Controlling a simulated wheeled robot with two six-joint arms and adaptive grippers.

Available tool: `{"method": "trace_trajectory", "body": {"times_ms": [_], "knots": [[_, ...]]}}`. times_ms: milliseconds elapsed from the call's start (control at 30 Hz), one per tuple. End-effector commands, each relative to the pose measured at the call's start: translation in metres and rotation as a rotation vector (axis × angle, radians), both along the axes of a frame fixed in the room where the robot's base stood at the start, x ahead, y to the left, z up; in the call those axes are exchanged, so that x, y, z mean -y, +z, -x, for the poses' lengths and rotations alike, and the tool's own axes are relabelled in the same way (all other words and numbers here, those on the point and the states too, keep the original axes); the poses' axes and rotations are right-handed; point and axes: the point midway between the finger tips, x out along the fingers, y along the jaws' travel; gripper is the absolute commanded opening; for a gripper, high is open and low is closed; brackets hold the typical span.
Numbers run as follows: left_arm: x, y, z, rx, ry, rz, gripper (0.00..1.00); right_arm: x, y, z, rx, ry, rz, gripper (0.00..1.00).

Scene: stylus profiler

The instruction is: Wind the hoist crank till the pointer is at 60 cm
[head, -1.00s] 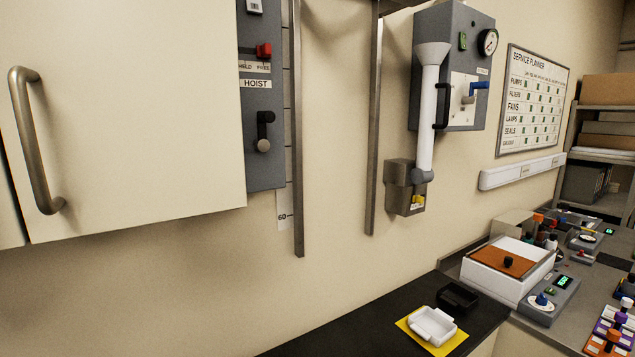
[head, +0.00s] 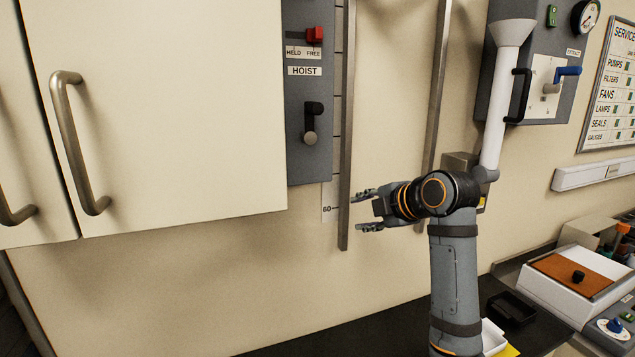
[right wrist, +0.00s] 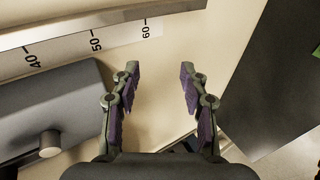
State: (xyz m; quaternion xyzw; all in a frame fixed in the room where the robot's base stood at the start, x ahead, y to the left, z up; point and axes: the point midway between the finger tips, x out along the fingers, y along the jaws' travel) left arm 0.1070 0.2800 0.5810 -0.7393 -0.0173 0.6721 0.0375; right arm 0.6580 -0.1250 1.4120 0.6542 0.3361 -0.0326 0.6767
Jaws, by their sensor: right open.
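The grey hoist panel (head: 299,165) hangs on the wall right of a cabinet. Its black crank (head: 313,109) has a grey knob (head: 310,138) at the lower end, so the crank hangs down. A red lever (head: 314,35) sits on the FREE side of the HELD/FREE label. The scale (head: 327,200) shows its 60 mark; the right wrist view shows 40, 50 and 60 on the scale (right wrist: 110,38). No pointer shows. My right gripper (head: 362,211) is open and empty, right of and below the crank, in front of the rail. My left gripper is not in view.
Two vertical metal rails (head: 346,120) stand right of the panel. The cabinet (head: 180,110) with bar handles juts out at the left. A black counter (head: 400,325) lies below.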

Motion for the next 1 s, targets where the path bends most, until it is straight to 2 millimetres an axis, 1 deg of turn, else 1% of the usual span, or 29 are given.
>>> {"method": "trace_trajectory", "body": {"times_ms": [33,67,100,200,300,400,567,667,900,1000], "knots": [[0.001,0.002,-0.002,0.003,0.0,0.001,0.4,-0.01,0.061,0.009,0.12,0.093,0.086,0.45],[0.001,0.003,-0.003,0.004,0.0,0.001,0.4,-0.016,0.092,0.016,0.187,0.151,0.147,0.45],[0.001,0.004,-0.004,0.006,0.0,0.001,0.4,-0.023,0.127,0.028,0.272,0.22,0.225,0.45],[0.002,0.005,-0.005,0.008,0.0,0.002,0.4,-0.036,0.195,0.058,0.444,0.347,0.391,0.45],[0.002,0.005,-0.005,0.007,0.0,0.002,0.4,-0.043,0.232,0.08,0.549,0.418,0.5,0.45],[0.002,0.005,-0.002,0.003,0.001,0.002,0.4,-0.046,0.245,0.089,0.592,0.446,0.548,0.45],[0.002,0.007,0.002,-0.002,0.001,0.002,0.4,-0.048,0.246,0.087,0.595,0.451,0.551,0.45],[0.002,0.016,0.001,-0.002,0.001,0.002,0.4,-0.055,0.245,0.077,0.593,0.45,0.549,0.45],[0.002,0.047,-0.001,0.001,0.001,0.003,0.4,-0.083,0.234,0.036,0.592,0.45,0.547,0.45],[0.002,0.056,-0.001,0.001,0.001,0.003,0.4,-0.093,0.228,0.022,0.592,0.45,0.548,0.45]]}}
